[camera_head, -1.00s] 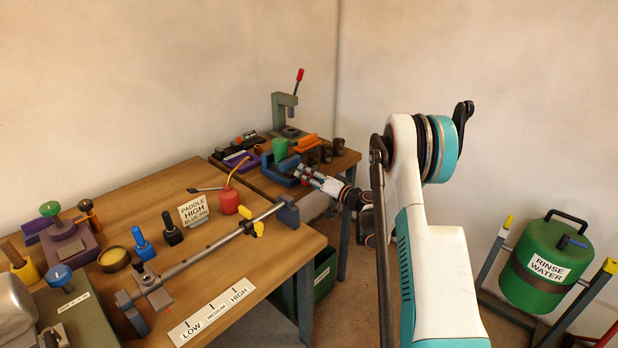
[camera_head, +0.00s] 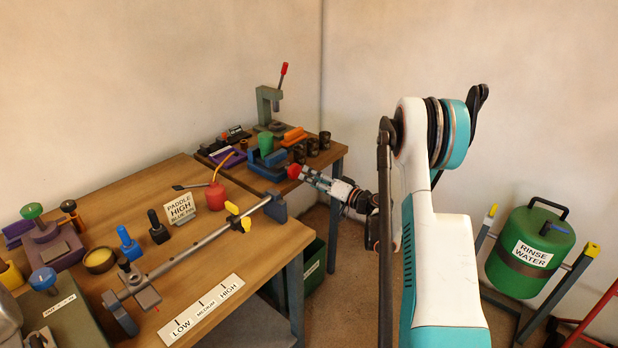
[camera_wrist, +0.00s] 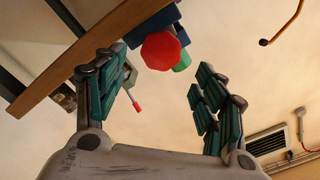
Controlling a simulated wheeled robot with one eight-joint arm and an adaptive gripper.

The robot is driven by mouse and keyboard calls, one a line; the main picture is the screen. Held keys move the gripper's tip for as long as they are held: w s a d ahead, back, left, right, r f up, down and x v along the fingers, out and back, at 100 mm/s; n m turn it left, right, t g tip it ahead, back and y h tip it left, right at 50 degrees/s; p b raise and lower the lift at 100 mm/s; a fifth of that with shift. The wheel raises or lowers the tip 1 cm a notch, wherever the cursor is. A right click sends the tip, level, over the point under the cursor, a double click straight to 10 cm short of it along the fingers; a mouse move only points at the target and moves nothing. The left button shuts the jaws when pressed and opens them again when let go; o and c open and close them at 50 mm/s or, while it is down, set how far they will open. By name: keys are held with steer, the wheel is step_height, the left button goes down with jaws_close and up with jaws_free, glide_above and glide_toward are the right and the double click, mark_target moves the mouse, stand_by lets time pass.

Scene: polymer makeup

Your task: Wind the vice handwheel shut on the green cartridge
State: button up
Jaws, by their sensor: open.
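The blue vice (camera_head: 268,165) sits at the front edge of the far bench. The green cartridge (camera_head: 266,144) stands upright in it; I cannot tell how closely the jaws meet it. The red handwheel (camera_head: 294,171) is on the vice's right end, facing my gripper (camera_head: 311,178). In the wrist view the red handwheel (camera_wrist: 165,51) shows face on at the top, with the blue vice body and part of the green cartridge (camera_wrist: 182,62) behind it. My gripper (camera_wrist: 160,105) is open and empty. The handwheel lies beyond the fingers, between their lines, apparently not touched.
Dark cups (camera_head: 312,147) and an orange block (camera_head: 293,134) stand close behind the vice. A grey press (camera_head: 270,105) with a red-tipped lever stands at the back. A red oil can (camera_head: 216,195) is on the nearer bench.

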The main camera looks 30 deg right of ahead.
steer(key=n+p, duration=0.4)
steer(key=n, duration=0.5)
glide_toward(297, 173)
steer(key=b+x, duration=0.4)
steer(key=x, duration=0.7)
steer(key=shift+f, duration=0.1)
steer(key=c, duration=1)
